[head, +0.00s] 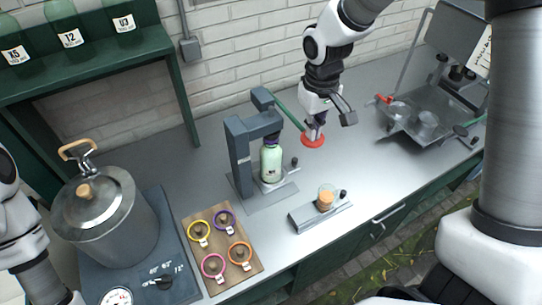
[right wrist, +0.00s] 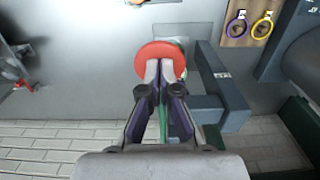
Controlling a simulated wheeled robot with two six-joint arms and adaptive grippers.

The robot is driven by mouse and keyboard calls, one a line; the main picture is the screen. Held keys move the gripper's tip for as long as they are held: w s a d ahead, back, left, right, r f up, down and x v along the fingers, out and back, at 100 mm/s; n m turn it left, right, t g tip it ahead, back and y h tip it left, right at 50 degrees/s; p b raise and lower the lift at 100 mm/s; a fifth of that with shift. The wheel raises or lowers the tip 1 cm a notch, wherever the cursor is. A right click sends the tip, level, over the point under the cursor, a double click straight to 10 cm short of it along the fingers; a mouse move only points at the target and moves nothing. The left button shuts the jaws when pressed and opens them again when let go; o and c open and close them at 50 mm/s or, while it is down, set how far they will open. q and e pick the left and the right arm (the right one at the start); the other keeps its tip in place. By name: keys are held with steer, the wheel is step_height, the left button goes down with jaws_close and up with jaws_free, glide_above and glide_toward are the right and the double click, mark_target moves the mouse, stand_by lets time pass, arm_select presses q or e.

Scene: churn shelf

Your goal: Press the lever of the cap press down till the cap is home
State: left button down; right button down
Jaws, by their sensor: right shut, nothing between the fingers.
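The cap press (head: 238,150) is a dark grey frame on a flat base. A green bottle (head: 270,165) stands upright in it; its top is under the press head, so the cap's seating cannot be made out. The green lever (head: 289,115) slopes from the top of the press down to the right and ends in a red round pad (head: 312,141). My right gripper (head: 316,130) is shut and empty, pointing down at the pad. In the right wrist view, its fingertips (right wrist: 160,66) overlap the red pad (right wrist: 150,50); contact is unclear. My left gripper is out of view.
A lidded steel pot (head: 105,220) stands at the left. A wooden board (head: 187,217) with several coloured rings lies in front of the press. A small grey fixture (head: 310,217) sits at the front right, a metal tray machine (head: 420,125) at the back right.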

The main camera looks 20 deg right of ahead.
steer(key=shift+r, duration=1)
step_height(320, 180, up, 5)
steer(key=shift+r, duration=0.1)
stand_by(0.3)
